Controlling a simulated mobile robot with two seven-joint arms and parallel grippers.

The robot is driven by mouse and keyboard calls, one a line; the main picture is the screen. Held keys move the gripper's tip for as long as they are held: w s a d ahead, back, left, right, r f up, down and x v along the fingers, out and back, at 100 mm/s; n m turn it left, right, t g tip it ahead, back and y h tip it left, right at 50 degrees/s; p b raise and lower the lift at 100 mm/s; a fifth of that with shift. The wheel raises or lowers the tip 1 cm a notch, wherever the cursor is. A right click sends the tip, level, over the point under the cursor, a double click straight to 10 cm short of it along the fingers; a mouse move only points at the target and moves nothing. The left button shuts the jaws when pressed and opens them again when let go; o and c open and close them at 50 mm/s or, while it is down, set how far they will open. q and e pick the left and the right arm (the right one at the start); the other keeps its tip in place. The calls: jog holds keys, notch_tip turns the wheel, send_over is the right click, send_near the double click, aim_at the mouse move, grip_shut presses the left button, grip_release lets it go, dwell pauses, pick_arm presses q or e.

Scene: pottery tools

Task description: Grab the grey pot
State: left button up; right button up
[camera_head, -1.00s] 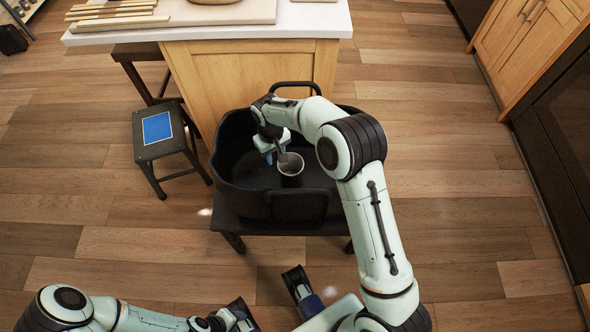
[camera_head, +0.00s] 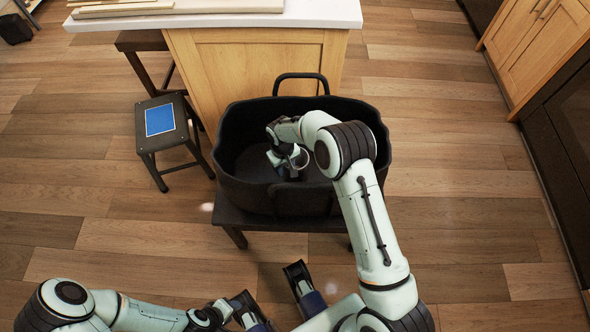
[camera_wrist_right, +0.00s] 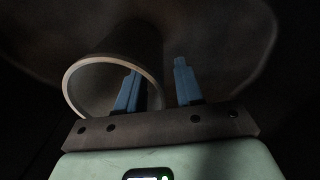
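The grey pot is a small round vessel with a pale rim, standing in a large black tub (camera_head: 232,170). In the right wrist view the pot (camera_wrist_right: 84,90) opens toward the camera. My right gripper (camera_wrist_right: 159,64) is open. One blue finger reaches over the pot's opening and the other is outside its wall, to the right, so the wall lies between them. A gap shows beside the wall. In the head view my right gripper (camera_head: 288,168) is down in the tub and covers most of the pot. My left arm is low at the left, its fingers unclear.
The tub sits on a low dark stand (camera_head: 262,222) and has a raised handle at the back. A stool (camera_head: 163,128) with a blue top panel stands to the left. A white-topped wooden counter (camera_head: 250,70) is behind. Wooden floor is open to the right.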

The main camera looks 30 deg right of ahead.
jog(key=shift+f, duration=0.75)
grip_shut()
jog(key=shift+w+r, duration=0.1)
dwell(0.8)
